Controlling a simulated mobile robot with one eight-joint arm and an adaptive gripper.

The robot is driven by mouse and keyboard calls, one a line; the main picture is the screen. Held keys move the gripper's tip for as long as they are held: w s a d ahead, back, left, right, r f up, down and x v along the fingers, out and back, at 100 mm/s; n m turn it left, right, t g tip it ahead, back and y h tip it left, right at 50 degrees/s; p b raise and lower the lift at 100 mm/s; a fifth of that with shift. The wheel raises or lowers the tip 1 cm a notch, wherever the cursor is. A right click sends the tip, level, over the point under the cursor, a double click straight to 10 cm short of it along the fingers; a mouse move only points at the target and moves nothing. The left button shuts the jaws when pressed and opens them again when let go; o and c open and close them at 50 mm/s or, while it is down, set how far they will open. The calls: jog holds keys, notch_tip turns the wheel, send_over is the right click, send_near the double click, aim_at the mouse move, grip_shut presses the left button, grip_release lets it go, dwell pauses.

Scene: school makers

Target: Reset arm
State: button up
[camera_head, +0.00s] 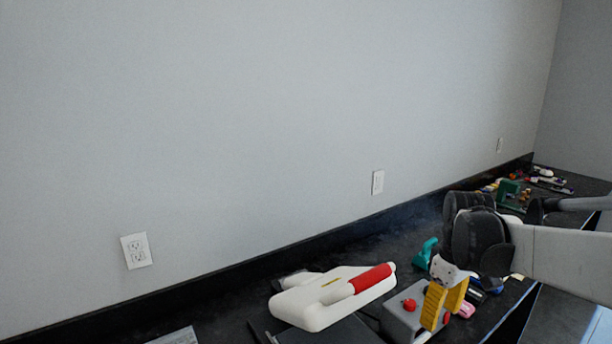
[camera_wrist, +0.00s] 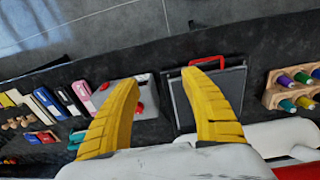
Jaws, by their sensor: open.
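My gripper (camera_head: 446,298) has yellow ribbed fingers and hangs over the dark counter at the lower right of the head view. In the wrist view my gripper (camera_wrist: 170,80) points its two fingers at the counter, spread apart with nothing between them. A grey box with red knobs (camera_head: 403,318) is just behind and left of the fingers in the head view. It also shows in the wrist view (camera_wrist: 146,102), partly hidden by the left finger.
A white and red machine (camera_head: 310,305) lies left of my gripper. A dark case with a red handle (camera_wrist: 176,99), a wooden holder of coloured bottles (camera_wrist: 276,97) and several small items (camera_wrist: 45,103) crowd the counter (camera_head: 240,310). A wall (camera_head: 250,120) rises behind.

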jog(key=s+a+r+m+t, duration=0.1)
jog(key=s+a+m+t, duration=0.2)
jog(key=s+a, duration=0.2)
jog(key=s+a+r+m+t, duration=0.1)
jog(key=s+a+m+t, duration=0.2)
jog(key=s, duration=0.7)
jog(key=shift+a+t, duration=0.3)
jog(key=shift+a, duration=0.65)
jog(key=shift+s, duration=0.1)
dwell(0.6)
